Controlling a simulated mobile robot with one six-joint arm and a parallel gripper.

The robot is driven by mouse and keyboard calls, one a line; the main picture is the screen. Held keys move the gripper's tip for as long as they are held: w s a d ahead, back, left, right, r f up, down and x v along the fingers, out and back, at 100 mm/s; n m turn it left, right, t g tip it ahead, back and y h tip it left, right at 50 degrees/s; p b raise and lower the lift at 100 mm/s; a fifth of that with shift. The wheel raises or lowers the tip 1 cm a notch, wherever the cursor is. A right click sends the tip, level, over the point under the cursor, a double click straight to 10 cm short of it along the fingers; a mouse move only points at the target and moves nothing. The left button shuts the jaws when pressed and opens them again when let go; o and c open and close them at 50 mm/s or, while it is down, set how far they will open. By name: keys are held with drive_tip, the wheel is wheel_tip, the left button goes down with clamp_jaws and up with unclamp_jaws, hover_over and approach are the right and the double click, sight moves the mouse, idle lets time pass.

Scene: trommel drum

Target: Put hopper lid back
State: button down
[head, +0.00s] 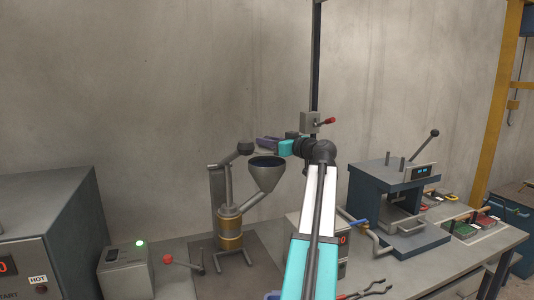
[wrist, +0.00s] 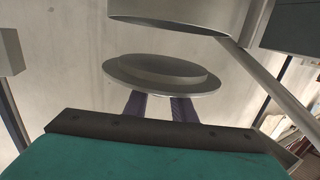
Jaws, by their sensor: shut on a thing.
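The hopper (head: 266,175) is a grey funnel on the machine at the middle of the head view. Its mouth is open and dark inside. My gripper (head: 266,142) has purple fingers and is just above the hopper mouth. In the wrist view my gripper (wrist: 163,104) is shut on the hopper lid (wrist: 158,72), a round grey disc with a raised step. The fingers partly go out of sight behind the lid's edge. The hopper rim (wrist: 185,18) shows at the top of the wrist view, apart from the lid. In the head view the lid is hard to make out.
A grey pipe arm (head: 232,155) rises beside the hopper on the left. A post with a red-handled switch box (head: 311,122) stands behind my arm. A blue press (head: 395,205) is on the bench at right. A grey box with a green light (head: 125,268) is at lower left.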

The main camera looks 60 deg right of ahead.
sight(267, 153)
drive_tip(key=shift+f, duration=0.55)
drive_tip(key=shift+f+p, duration=0.6)
drive_tip(key=shift+f, duration=1.25)
drive_tip(key=shift+f, duration=0.2)
drive_tip(key=c, duration=1.5)
unclamp_jaws()
drive_tip(key=shift+r, duration=0.25)
drive_tip(key=b+v, duration=0.3)
drive_tip(key=v, duration=0.9)
drive_tip(key=shift+f, duration=0.15)
